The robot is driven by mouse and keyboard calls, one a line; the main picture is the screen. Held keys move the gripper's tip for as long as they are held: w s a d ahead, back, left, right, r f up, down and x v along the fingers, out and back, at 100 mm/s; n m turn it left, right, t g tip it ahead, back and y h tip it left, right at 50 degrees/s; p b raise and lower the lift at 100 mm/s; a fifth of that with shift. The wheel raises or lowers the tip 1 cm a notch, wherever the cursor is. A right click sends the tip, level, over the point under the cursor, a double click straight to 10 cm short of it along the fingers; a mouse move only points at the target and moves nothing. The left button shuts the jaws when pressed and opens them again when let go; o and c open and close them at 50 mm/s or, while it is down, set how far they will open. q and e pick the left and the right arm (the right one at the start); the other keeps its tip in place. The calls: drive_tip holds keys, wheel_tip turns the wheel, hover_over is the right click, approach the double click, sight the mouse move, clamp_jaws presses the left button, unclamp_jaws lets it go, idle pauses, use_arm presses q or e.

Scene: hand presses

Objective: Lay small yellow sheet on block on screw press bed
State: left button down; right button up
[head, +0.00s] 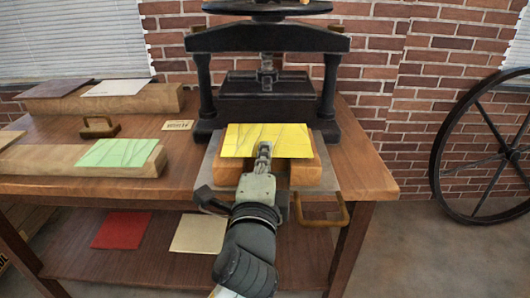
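The small yellow sheet (290,138) is flat over the wooden block (306,173) on the grey bed (346,178) of the black screw press. It covers most of the block's top; I cannot tell whether it touches the block or is held just above it. My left gripper (264,150) reaches in from the front, with its fingertips on the middle of the sheet's front edge. It looks shut on that edge; the lower finger is hidden. The gripper and wrist hide the middle of the block's front. My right gripper is not in view.
The press uprights (328,84) and platen (265,82) stand close behind the sheet. At left are a wooden block with a green sheet (118,152), a stamp-like handled block (99,127) and a back block (150,102) with sheets. Red (122,229) and cream (200,233) sheets lie on the lower shelf.

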use_arm(q)
wheel_tip(320, 180, down, 2)
drive_tip(key=shift+f+g, duration=0.15)
drive_tip(key=shift+g, duration=0.15)
drive_tip(key=c, duration=1.6)
unclamp_jaws()
drive_tip(key=shift+w+f, duration=0.1)
drive_tip(key=shift+w, duration=0.1)
drive_tip(key=shift+c, duration=0.2)
drive_tip(key=shift+r, duration=0.35)
drive_tip(key=o, duration=0.4)
drive_tip(key=shift+r, duration=0.1)
drive_tip(key=shift+s, duration=0.15)
drive_tip(key=shift+s+a, duration=0.15)
drive_tip(key=shift+s, duration=1.4)
drive_tip(key=shift+s+a, duration=0.1)
drive_tip(key=shift+s, duration=1.45)
